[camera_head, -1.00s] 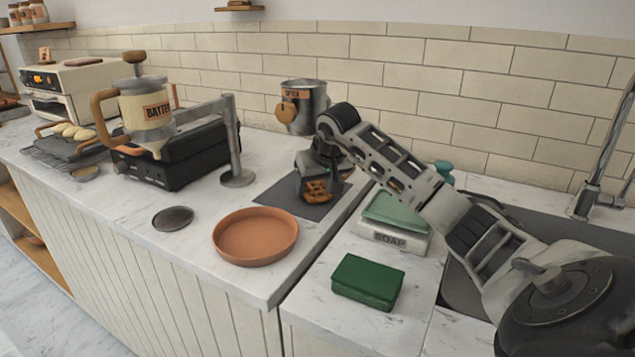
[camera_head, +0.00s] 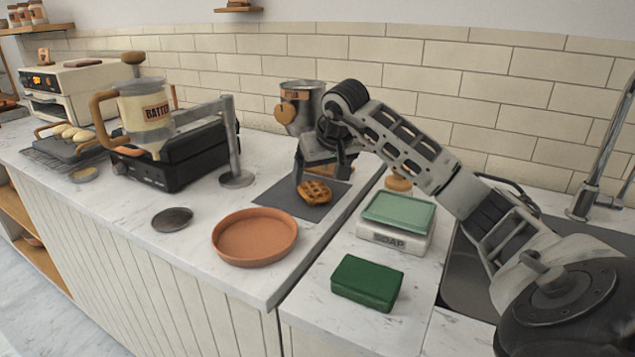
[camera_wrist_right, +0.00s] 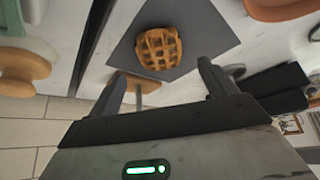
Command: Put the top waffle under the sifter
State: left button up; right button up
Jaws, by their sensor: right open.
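A golden-brown waffle (camera_head: 314,192) lies flat on the dark grey mat (camera_head: 275,196), and it also shows in the right wrist view (camera_wrist_right: 159,48). My right gripper (camera_head: 322,168) is open and empty just behind the waffle; its two fingers (camera_wrist_right: 160,77) point toward it, apart from it. The metal sifter (camera_head: 302,105), with a wooden heart-shaped knob, stands behind the gripper, partly covered by my arm. A brown wooden-looking piece (camera_wrist_right: 133,83) shows between the fingers; I cannot tell what it is. No second waffle shows clearly. My left gripper is out of view.
A terracotta plate (camera_head: 255,238) sits in front of the mat. A soap box with a green top (camera_head: 397,222) and a green sponge (camera_head: 367,283) lie to the right. The batter dispenser (camera_head: 146,110) and black burner (camera_head: 190,158) stand left.

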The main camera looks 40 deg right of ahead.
jog(key=v, duration=0.7)
dwell(0.3)
